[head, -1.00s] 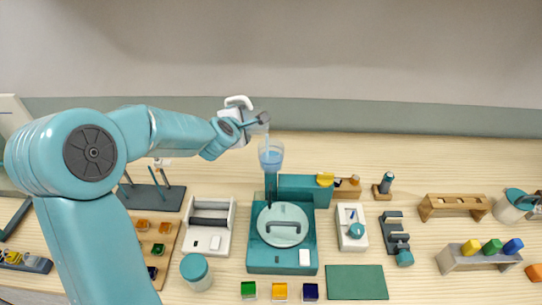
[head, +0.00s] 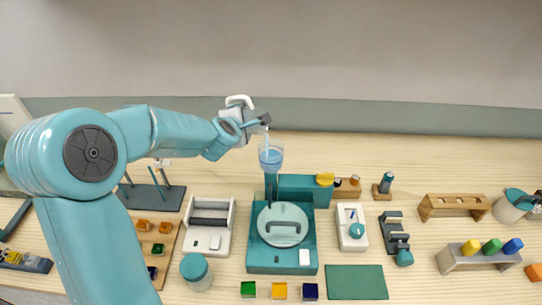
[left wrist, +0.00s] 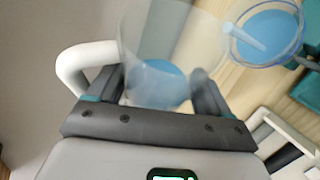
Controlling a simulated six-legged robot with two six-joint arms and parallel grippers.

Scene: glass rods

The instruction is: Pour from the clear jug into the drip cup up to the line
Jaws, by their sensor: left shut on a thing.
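My left gripper (head: 262,121) is shut on the clear jug (left wrist: 172,45), which has a white handle (head: 239,100) and blue liquid in its lower part (left wrist: 158,85). The jug is held tilted above and to the left of the clear drip cup (head: 271,150). A pale blue stream (left wrist: 243,37) runs from the jug into the cup. Blue liquid stands in the cup, and it also shows in the left wrist view (left wrist: 270,36). I cannot make out the fill line. The jug is partly hidden by the gripper in the head view. My right gripper is not in view.
The cup sits high at the back of a teal machine (head: 256,262) with a round lid (head: 283,228). A white roller tray (head: 223,243) and a lidded jar (head: 196,272) stand left. A white dial unit (head: 351,229) stands right. A green mat (head: 357,282) lies in front.

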